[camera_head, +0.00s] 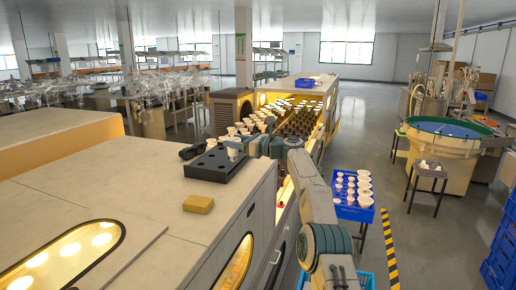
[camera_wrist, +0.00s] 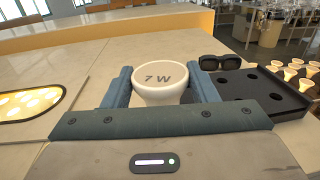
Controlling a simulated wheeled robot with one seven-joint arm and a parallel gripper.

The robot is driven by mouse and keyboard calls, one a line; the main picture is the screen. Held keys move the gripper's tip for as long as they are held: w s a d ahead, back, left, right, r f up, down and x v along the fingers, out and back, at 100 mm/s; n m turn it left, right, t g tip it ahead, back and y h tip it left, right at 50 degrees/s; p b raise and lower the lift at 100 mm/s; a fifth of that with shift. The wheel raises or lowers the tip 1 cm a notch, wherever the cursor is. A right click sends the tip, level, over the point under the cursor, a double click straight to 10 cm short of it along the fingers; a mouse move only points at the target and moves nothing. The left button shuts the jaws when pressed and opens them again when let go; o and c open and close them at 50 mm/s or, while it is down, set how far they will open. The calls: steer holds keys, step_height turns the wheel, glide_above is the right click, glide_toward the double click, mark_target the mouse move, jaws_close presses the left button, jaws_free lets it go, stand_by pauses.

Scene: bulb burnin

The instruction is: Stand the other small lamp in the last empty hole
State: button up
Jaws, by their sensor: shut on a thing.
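My gripper (camera_wrist: 162,90) is shut on a small white lamp (camera_wrist: 160,75) whose flat round face, marked "7 W", points up in the wrist view. In the head view the lamp (camera_head: 233,148) shows at the far right edge of the black tray (camera_head: 208,173), and my gripper (camera_head: 243,146) reaches it from the right. The tray (camera_wrist: 262,88) lies to the right of the lamp in the wrist view, with several dark holes showing. The lamp's lower end is hidden behind my gripper's body, so I cannot tell whether it touches anything.
Black sunglasses (camera_head: 191,150) lie beside the tray, and a yellow sponge (camera_head: 198,204) lies in front of it on the pale machine top. Rows of lamps (camera_head: 268,122) stand in the lit machine behind. A blue crate of lamps (camera_head: 353,212) is at the right.

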steer(key=shift+w+d+f, duration=0.15)
steer(key=shift+d+f, duration=0.2)
steer(key=shift+f, duration=0.05)
steer(key=shift+s+d+f, duration=0.3)
steer(key=shift+s+d, duration=0.05)
steer(key=shift+s, duration=0.15)
steer(key=s+d+f+t+b, duration=0.1)
steer(key=s+d+f, duration=0.6)
steer(key=s+f, duration=0.3)
steer(key=s+d+f+m+t+h+b, duration=0.1)
steer(key=s+d+f, duration=0.6)
steer(key=f, duration=1)
steer(key=s+d+f+m+t+h+b, duration=0.1)
steer(key=s+d+f+b, duration=0.1)
steer(key=s+d+f, duration=0.5)
steer(key=s+f, duration=0.5)
steer(key=f, duration=0.1)
steer(key=shift+s+f, duration=0.2)
steer(key=shift+s, duration=0.15)
